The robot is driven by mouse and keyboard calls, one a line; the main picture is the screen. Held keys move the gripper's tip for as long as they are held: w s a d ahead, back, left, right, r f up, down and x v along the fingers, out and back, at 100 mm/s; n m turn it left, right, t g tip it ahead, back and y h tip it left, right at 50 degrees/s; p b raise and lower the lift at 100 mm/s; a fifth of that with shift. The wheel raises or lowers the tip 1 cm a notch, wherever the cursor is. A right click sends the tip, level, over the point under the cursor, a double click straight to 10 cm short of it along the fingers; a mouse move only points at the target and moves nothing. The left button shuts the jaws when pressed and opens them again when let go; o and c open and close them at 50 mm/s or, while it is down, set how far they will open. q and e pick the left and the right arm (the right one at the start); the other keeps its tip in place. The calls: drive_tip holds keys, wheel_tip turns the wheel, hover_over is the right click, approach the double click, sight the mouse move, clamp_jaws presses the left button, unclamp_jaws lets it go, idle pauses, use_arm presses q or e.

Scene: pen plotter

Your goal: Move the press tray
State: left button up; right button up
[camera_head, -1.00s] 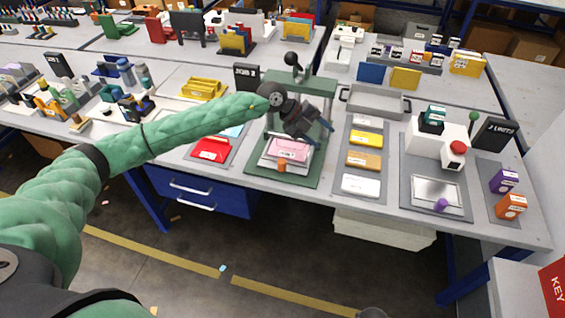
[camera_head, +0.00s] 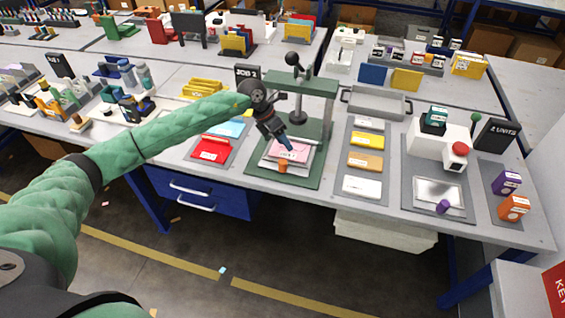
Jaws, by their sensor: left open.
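The green press (camera_head: 329,110) stands on the bench, with a lever and black ball on top. In its base sits the pale press tray (camera_head: 268,164), bearing a pink labelled piece (camera_head: 298,153). An orange knob (camera_head: 283,167) is at the tray's front edge. My left gripper (camera_head: 287,146) is open and points down over the pink piece, behind the knob. It hides part of the pink piece; I cannot tell whether it touches it. My right gripper is not in view.
A red tray (camera_head: 210,150) lies left of the press. A grey board with yellow, orange and white pieces (camera_head: 365,160) lies to the right. The press post and crossbar stand close to my left gripper. The bench's front edge is just before the press.

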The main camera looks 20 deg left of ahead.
sight(282, 161)
use_arm(q)
drive_tip(key=f+m+p, duration=0.1)
drive_tip(key=f+m, duration=0.1)
drive_tip(key=m, duration=0.2)
drive_tip(key=s+f+m+y+p, duration=0.1)
drive_tip(key=f+m, duration=0.1)
drive_tip(key=m, duration=0.1)
drive_tip(key=s+f+m+g+p, duration=0.1)
drive_tip(key=f+m, duration=0.1)
drive_tip(key=m, duration=0.2)
drive_tip(key=shift+f+m, duration=0.3)
drive_tip(key=shift+p+x, duration=0.3)
drive_tip(key=shift+x, duration=0.6)
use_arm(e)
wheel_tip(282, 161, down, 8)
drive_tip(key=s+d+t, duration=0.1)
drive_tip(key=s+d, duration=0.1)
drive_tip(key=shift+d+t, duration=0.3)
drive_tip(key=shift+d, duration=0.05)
use_arm(q)
clamp_jaws()
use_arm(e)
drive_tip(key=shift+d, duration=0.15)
